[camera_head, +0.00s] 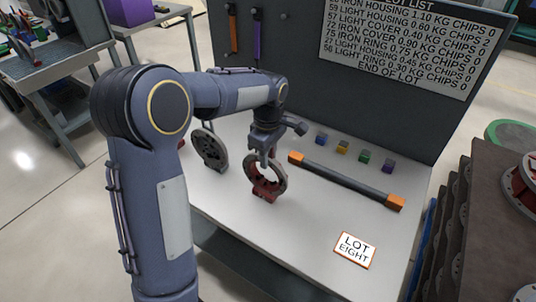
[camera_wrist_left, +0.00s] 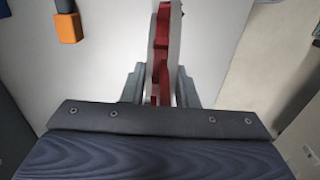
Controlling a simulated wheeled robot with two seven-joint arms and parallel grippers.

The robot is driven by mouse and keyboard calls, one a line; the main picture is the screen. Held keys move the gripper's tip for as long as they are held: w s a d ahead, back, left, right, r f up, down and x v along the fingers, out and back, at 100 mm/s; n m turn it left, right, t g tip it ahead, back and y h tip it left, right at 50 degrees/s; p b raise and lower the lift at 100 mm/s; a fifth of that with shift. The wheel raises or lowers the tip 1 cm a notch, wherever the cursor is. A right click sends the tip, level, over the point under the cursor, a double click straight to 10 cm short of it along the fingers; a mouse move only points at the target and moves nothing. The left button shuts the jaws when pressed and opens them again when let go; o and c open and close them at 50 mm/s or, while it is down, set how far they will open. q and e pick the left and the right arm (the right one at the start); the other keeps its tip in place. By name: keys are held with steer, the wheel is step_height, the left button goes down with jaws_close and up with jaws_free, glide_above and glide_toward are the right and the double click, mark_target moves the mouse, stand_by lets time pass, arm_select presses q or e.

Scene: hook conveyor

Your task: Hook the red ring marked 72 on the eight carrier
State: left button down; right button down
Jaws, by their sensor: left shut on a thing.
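My left gripper (camera_head: 266,155) points down over the table and is shut on the upper rim of an upright ring (camera_head: 277,168). In the left wrist view the ring (camera_wrist_left: 163,50) is edge-on, red and pale grey, between the two fingers (camera_wrist_left: 160,92). I cannot read a number on it. Whether its bottom touches the table is unclear. A white card reading LOT EIGHT (camera_head: 355,250) lies at the table's front right. I cannot make out a marked eight carrier. My right gripper is out of view.
A dark disc with holes (camera_head: 211,149) stands upright left of the ring. A black bar with orange ends (camera_head: 345,181) lies to the right. Several small coloured blocks (camera_head: 342,147) sit behind it. A dark panel with a lot list (camera_head: 410,40) rises behind. The front middle is clear.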

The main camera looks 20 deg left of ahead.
arm_select(q)
steer(key=c, duration=1.1)
jaws_free()
